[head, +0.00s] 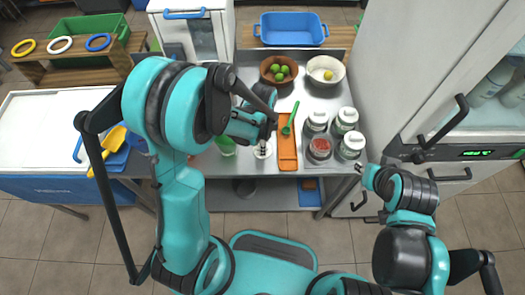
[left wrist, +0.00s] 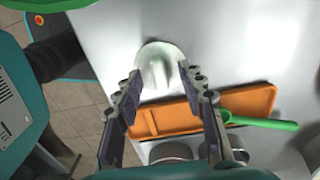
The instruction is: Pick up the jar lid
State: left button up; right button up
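The white round jar lid (left wrist: 156,68) with a raised ridge lies on the steel counter. In the head view the lid (head: 262,151) is just below my left gripper (head: 268,125), partly covered by it. In the left wrist view my left gripper (left wrist: 162,88) is open and empty, its fingers spread to either side of the lid's near edge, and I see no clear contact. My right gripper (head: 362,192) is at the counter's front right, away from the lid; its fingers are too small to read.
An orange board (head: 287,157) with a green spoon (head: 290,120) lies right beside the lid. Several lidded jars (head: 347,121) stand further right. Two bowls (head: 325,70) and a blue tub (head: 291,28) are behind.

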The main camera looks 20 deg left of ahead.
pick_arm(q)
jog(key=shift+f, duration=0.15)
grip_shut()
